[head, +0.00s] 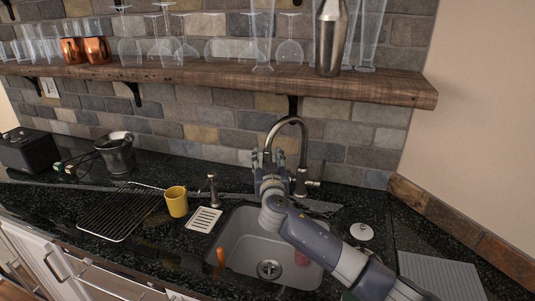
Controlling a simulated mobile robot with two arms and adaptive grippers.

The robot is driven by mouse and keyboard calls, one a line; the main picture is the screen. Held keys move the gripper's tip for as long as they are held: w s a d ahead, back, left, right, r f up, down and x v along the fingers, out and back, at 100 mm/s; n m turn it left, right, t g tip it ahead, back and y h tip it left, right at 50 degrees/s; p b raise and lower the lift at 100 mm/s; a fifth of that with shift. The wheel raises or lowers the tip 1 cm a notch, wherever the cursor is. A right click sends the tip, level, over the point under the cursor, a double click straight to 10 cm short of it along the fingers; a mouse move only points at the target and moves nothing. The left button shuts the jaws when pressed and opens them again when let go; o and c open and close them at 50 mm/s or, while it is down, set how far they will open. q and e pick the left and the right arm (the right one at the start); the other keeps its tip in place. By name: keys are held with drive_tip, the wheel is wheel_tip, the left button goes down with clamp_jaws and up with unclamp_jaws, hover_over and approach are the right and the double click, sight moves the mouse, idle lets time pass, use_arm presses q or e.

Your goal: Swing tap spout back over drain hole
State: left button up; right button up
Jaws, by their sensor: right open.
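The tap (304,140) is a metal gooseneck rising from the counter behind the sink. Its spout curves over to the left of its base and comes down at my right gripper. The grey sink (240,240) has a round drain hole (269,269) near its front. The spout end is back near the sink's rear edge, well behind the drain. My right gripper (268,155) is open, with its fingers raised on either side of the spout's lower end. I cannot tell whether they touch it. My right arm crosses the sink and hides part of it. My left gripper is not in view.
A wooden shelf (200,74) with glasses and a shaker (332,38) overhangs the tap. Left of the sink are a yellow mug (176,201), a soap dispenser (212,190) and a black rack (118,212). A white round lid-like piece (362,232) lies right of the sink.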

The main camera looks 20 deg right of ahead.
drive_tip(key=shift+w+d+r, duration=0.1)
drive_tip(key=shift+w, duration=0.55)
clamp_jaws()
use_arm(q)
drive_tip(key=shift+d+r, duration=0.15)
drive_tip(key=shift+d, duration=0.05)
